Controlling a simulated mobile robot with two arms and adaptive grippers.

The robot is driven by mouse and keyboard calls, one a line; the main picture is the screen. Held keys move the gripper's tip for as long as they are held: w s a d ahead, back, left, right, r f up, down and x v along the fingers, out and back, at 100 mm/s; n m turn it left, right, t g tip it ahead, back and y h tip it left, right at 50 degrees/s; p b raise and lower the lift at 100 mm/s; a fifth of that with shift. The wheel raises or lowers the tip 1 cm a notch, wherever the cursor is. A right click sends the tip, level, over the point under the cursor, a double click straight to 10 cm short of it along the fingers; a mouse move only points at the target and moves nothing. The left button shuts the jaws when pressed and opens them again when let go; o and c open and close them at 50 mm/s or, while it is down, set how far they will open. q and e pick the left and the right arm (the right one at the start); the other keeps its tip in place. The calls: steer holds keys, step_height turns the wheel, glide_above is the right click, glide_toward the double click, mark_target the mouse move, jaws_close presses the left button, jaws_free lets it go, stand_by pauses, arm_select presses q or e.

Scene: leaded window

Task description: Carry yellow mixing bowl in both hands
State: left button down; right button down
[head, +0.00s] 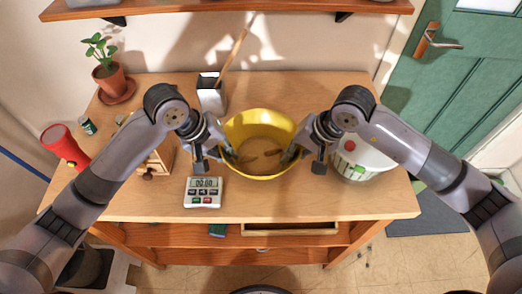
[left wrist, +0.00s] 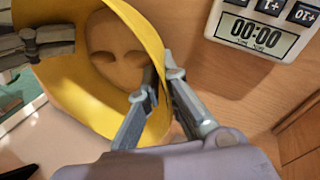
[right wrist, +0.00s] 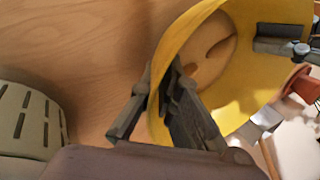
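I cannot tell whether the bowl's base touches the table.
A white timer (head: 203,192) lies front left of the bowl. A metal utensil holder (head: 211,93) stands behind left. A white colander-like container (head: 362,160) is close on the right, partly behind my right arm. A wooden box (head: 158,160), red flashlight (head: 62,143) and potted plant (head: 110,80) stand left.

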arm_select(q)
steer(key=shift+r, duration=0.2)
arm_select(e)
steer(key=shift+r, duration=0.2)
stand_by(0.5)
